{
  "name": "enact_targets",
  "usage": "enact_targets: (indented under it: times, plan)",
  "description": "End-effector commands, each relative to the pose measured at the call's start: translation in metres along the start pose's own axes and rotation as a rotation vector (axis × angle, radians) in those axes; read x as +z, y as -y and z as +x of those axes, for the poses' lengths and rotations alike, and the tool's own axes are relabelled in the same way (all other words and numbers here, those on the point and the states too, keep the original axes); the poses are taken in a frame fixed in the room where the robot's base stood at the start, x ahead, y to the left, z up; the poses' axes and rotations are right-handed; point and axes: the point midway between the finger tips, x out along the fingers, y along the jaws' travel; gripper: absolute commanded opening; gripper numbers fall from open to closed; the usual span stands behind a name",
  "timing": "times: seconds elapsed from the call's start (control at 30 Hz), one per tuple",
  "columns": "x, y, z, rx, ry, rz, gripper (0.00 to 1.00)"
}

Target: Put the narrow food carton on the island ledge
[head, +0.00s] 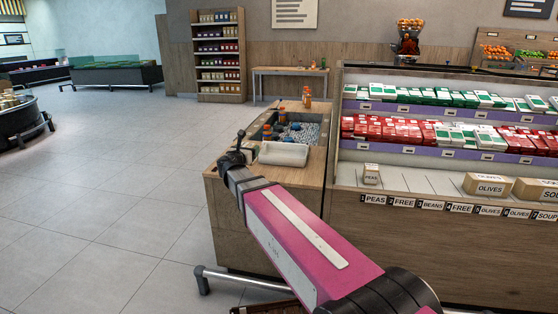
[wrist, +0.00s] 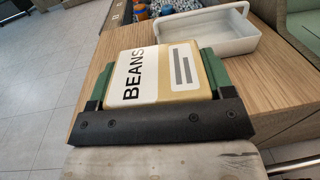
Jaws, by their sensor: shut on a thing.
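My gripper (wrist: 160,82) is shut on a tan and white carton (wrist: 133,75) labelled BEANS, with a green finger on either side of it. The carton lies over the wooden island ledge (wrist: 93,75); I cannot tell whether it touches the wood. In the head view my gripper (head: 237,156) is over the near left part of the wooden island ledge (head: 222,170). The carton cannot be made out there.
A white tray (wrist: 205,32) sits on the island just beyond the carton; it also shows in the head view (head: 283,154). Behind it is a sunken bin with bottles (head: 290,130). A shelf at right holds a PEAS carton (head: 371,174) and an OLIVES box (head: 487,186).

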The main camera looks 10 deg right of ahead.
Motion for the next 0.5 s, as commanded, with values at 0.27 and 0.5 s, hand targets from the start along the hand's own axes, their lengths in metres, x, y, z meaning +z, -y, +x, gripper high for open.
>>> enact_targets:
  times: [0.27, 0.5]
  plan:
    - [0.024, -0.042, 0.013, 0.089, 0.011, -0.003, 0.48]
    - [0.004, -0.035, 0.049, 0.092, 0.011, -0.005, 0.48]
